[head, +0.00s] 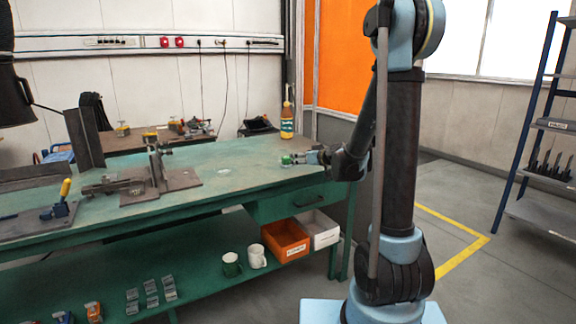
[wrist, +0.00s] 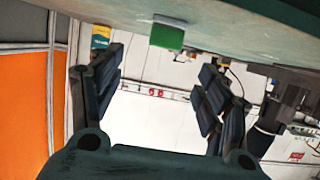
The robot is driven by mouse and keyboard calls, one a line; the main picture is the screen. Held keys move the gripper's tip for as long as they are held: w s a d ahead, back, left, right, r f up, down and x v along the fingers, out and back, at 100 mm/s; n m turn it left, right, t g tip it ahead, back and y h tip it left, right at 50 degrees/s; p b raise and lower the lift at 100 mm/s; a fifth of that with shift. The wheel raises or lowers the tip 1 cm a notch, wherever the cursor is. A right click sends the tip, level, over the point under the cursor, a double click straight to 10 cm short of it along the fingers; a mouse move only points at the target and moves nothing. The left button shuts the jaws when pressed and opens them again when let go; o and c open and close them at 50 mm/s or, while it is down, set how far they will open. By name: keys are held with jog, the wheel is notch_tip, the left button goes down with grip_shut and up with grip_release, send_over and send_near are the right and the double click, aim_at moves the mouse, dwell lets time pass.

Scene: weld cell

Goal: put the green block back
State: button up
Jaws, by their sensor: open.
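A small green block (head: 286,160) sits on the green workbench (head: 235,158) near its right end. My gripper (head: 298,158) is beside it, on its right, low over the bench top. In the wrist view, where the bench top shows along the upper edge, the green block (wrist: 167,37) appears between and beyond the two fingers, with a pale patch against its bench side. My gripper (wrist: 160,80) is open there, its fingers wide apart with nothing between them. I cannot tell whether a fingertip touches the block.
A bottle (head: 287,122) stands at the bench's back right. Another pale patch (head: 223,172) lies on the bench top. A metal fixture (head: 158,175) stands to the left. Below are an orange bin (head: 286,240), a white bin (head: 320,229) and two mugs (head: 257,256).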

aim_at(288, 157)
jog(key=x, duration=0.7)
jog(key=shift+w+a+f, duration=0.1)
jog(key=shift+w+a, duration=0.05)
jog(key=shift+a, duration=0.05)
jog(key=shift+a+x, duration=0.2)
jog(key=shift+x, duration=2.4)
jog(key=shift+c, duration=0.5)
jog(key=c, duration=1.2)
jog(key=shift+o, duration=0.2)
